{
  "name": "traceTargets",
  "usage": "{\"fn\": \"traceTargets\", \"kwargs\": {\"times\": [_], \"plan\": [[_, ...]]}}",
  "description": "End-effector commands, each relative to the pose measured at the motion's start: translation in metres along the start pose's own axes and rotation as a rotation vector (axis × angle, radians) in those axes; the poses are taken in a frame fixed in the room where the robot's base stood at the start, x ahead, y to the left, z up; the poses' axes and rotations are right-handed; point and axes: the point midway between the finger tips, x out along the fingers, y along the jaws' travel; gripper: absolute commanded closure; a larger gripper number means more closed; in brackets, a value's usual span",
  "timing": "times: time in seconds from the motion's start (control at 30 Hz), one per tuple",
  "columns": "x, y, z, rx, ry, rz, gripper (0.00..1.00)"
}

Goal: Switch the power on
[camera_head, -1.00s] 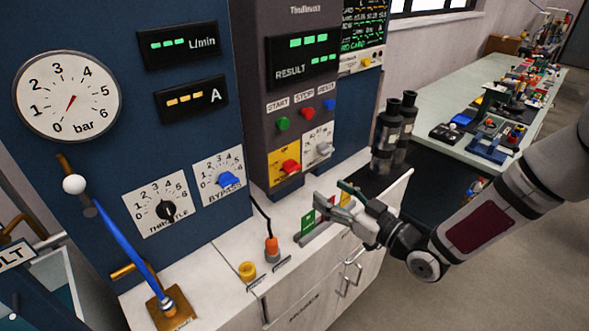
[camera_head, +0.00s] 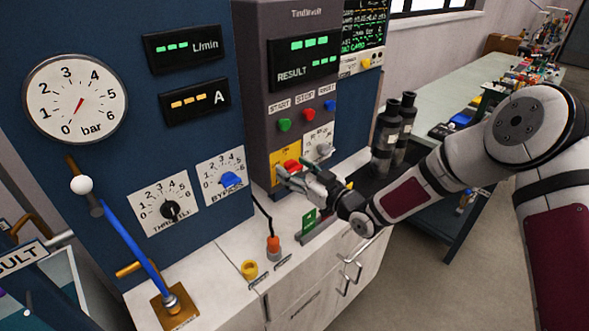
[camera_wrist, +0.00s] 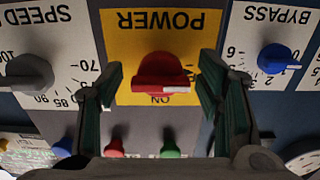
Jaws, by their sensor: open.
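The red power knob (camera_head: 291,165) sits on a yellow plate (camera_head: 279,158) low on the grey panel. In the wrist view, which is upside down, the red knob (camera_wrist: 160,72) is in the middle of the yellow POWER plate (camera_wrist: 125,45). My gripper (camera_head: 284,178) is at the panel in front of this knob. In the wrist view my open gripper (camera_wrist: 161,88) has one finger on each side of the knob, with gaps showing between.
The grey speed knob (camera_wrist: 28,73) and the blue bypass knob (camera_wrist: 273,58) flank the plate. A green button (camera_head: 284,126), a red button (camera_head: 307,115) and a blue button (camera_head: 330,105) are above it. Dark cylinders (camera_head: 388,140) stand on the counter at right.

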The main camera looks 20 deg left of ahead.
Motion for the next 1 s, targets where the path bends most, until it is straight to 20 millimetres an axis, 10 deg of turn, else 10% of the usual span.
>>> {"fn": "traceTargets", "kwargs": {"times": [0.27,0.5,1.0], "plan": [[0.0018,-0.0004,0.0003,0.001,0.000,0.000,0.40],[0.0016,-0.0003,0.0002,0.001,0.000,0.000,0.89],[0.0018,0.0009,0.0016,0.102,0.001,0.000,0.89]]}}
